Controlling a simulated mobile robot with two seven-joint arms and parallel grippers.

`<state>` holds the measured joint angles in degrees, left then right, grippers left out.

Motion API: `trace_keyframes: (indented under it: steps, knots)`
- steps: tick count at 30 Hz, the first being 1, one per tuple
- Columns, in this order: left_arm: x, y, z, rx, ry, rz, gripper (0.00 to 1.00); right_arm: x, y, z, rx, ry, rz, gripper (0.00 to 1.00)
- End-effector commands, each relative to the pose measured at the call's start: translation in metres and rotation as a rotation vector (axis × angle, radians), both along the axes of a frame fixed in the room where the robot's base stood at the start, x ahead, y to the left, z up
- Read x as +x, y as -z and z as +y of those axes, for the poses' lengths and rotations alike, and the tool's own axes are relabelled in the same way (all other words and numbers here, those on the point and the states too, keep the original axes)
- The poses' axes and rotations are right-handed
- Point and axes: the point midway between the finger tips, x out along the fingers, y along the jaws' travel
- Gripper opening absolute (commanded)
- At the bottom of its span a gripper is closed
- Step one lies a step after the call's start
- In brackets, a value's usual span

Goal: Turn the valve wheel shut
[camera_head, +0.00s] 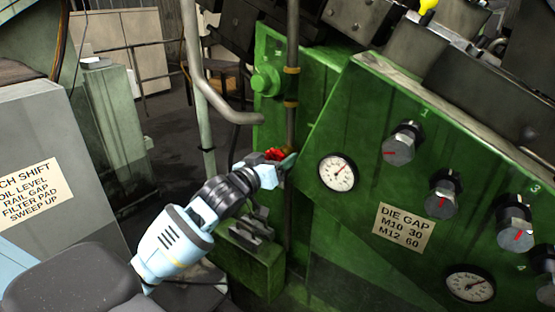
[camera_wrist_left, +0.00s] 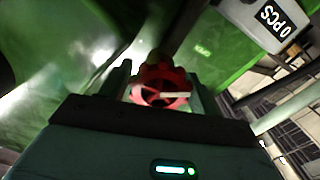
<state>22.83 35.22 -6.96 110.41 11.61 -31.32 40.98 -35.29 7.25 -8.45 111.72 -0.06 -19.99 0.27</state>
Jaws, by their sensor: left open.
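The valve wheel (camera_head: 275,154) is small and red with a scalloped rim. It sits on the vertical pipe beside the green machine, partly hidden behind my left gripper in the head view. My left gripper (camera_head: 282,163) reaches it from the front. In the left wrist view the red wheel (camera_wrist_left: 161,86) stands between the two open fingers of my left gripper (camera_wrist_left: 160,90), with a pale bar across its lower part. I cannot tell whether the fingers touch the rim. My right gripper is not in view.
The green machine panel (camera_head: 345,215) with a gauge (camera_head: 338,172) and several knobs stands right of the wheel. A bent grey pipe (camera_head: 225,108) hangs just left of the valve. A grey cabinet (camera_head: 50,150) stands at the left. A counter box (camera_wrist_left: 265,22) shows above right in the wrist view.

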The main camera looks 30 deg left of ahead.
Motion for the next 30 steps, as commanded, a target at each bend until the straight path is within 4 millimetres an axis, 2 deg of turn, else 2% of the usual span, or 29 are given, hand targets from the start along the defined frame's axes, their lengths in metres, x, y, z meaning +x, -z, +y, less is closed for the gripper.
trace_keyframes:
  steps: [2, 9, 20, 30]
  knots:
    - [-0.0001, 0.0001, -0.0001, 0.0, 0.0, 0.0, 0.6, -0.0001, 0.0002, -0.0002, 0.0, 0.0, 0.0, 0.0]
    - [-0.0003, 0.0, -0.0001, 0.0, 0.0, 0.0, 0.31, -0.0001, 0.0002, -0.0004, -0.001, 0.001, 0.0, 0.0]
    - [-0.0004, -0.0003, 0.0002, 0.069, 0.0, -0.005, 0.31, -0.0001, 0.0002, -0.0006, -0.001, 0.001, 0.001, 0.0]
    - [-0.0004, -0.0001, 0.0006, 0.328, 0.0, -0.025, 0.31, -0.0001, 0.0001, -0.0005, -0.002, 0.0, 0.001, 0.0]
